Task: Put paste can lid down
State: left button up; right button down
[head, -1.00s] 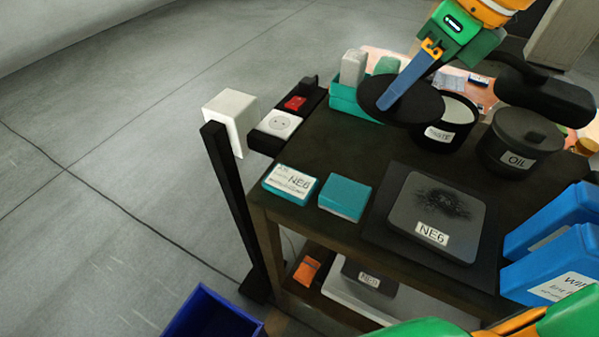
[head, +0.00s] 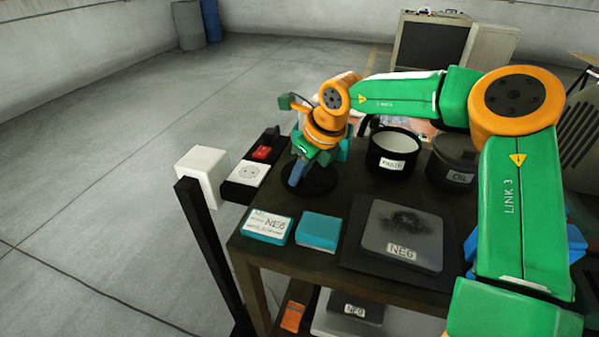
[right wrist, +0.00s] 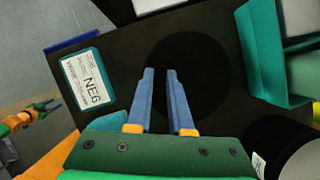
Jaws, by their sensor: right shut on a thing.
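The paste can lid (head: 322,181) is a flat black disc at the left back part of the dark table top. It looks level and low, at or close to the surface; I cannot tell whether it touches. My right gripper (head: 296,175) is shut on it from above. In the right wrist view the blue fingers (right wrist: 160,75) stand over the dark disc (right wrist: 205,82), with a narrow gap between them; the gripped part is hard to make out. The open black paste can (head: 393,152) stands right of the lid. A small green and orange arm part, probably my left, shows far left in the right wrist view.
Teal NE6 box (head: 266,226) and plain teal box (head: 319,231) lie in front of the lid. A grey NE6 plate (head: 402,235) sits right of them. The covered oil can (head: 453,158) stands right of the paste can. A socket block (head: 246,173) borders the left edge.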

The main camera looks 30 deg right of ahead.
jog(key=shift+f, duration=0.8)
jog(key=shift+f+b, duration=0.2)
jog(key=shift+b, duration=0.15)
jog(key=c, duration=0.8)
grip_release()
jog(key=shift+r, duration=0.1)
jog(key=shift+r+p, duration=0.4)
jog(key=shift+p, duration=0.05)
jog(key=b+v, duration=0.1)
jog(key=v, duration=1)
jog(key=shift+s+d+r, duration=0.1)
jog(key=shift+s+r, duration=0.15)
